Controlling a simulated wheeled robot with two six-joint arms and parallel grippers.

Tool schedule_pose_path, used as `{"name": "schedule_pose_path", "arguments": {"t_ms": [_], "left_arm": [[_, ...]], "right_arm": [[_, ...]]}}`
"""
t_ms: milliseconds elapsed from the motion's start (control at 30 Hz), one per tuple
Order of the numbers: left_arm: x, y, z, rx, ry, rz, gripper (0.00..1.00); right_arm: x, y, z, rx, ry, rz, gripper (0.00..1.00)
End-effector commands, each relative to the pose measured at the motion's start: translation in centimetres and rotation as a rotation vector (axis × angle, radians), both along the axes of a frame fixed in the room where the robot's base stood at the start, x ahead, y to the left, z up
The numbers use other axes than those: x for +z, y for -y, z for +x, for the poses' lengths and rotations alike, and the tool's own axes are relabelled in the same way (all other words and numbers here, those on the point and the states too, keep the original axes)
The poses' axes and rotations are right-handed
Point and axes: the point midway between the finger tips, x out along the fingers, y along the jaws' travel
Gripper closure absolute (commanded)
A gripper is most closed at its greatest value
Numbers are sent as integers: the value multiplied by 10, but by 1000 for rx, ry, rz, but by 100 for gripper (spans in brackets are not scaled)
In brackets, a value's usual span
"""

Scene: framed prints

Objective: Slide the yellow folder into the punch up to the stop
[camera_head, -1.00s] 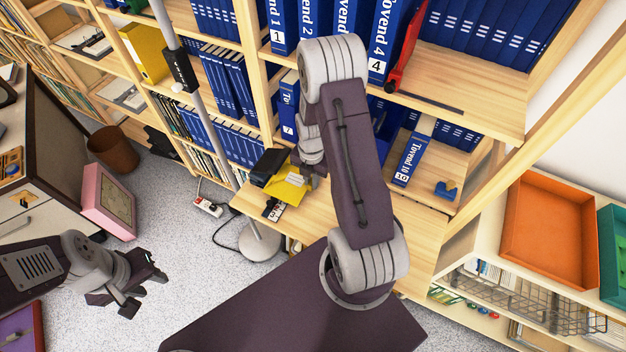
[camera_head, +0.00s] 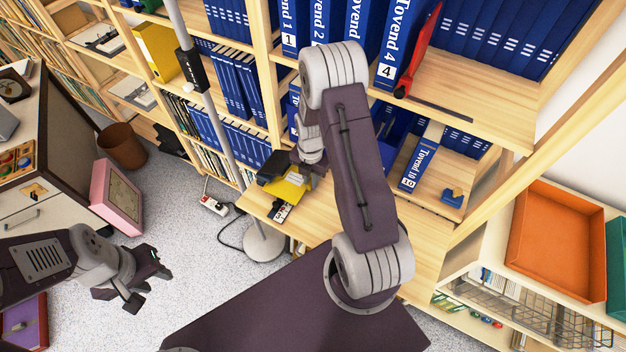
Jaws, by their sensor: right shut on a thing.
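The yellow folder (camera_head: 287,190) lies low over the light wooden desk board in the middle of the view. The black punch (camera_head: 272,166) stands at its upper left, and the folder's edge meets or overlaps it. How deep the folder sits in the punch cannot be told. My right gripper (camera_head: 304,177) is shut on the folder at its right side; my own arm hides part of the fingers and the folder. My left gripper (camera_head: 150,281) is open and empty over the grey floor at the lower left.
A lamp pole with a round base (camera_head: 264,243) stands left of the board. Shelves with blue binders (camera_head: 305,25) rise behind. An orange tray (camera_head: 556,240) is at right.

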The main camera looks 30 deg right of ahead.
Motion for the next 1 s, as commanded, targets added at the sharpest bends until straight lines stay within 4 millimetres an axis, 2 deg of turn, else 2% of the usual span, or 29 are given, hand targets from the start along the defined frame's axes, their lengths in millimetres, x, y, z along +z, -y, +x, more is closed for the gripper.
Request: {"name": "schedule_pose_path", "arguments": {"t_ms": [567, 600, 667, 1000], "left_arm": [[1, 0, 0, 0, 0, 0, 64], [1, 0, 0, 0, 0, 0, 64], [1, 0, 0, 0, 0, 0, 64], [1, 0, 0, 0, 0, 0, 64]], "right_arm": [[0, -4, 6, 0, 1, 0, 100], [0, -4, 6, 0, 1, 0, 75], [0, -4, 6, 0, 1, 0, 61], [0, -3, 6, 0, 0, 0, 61]]}}
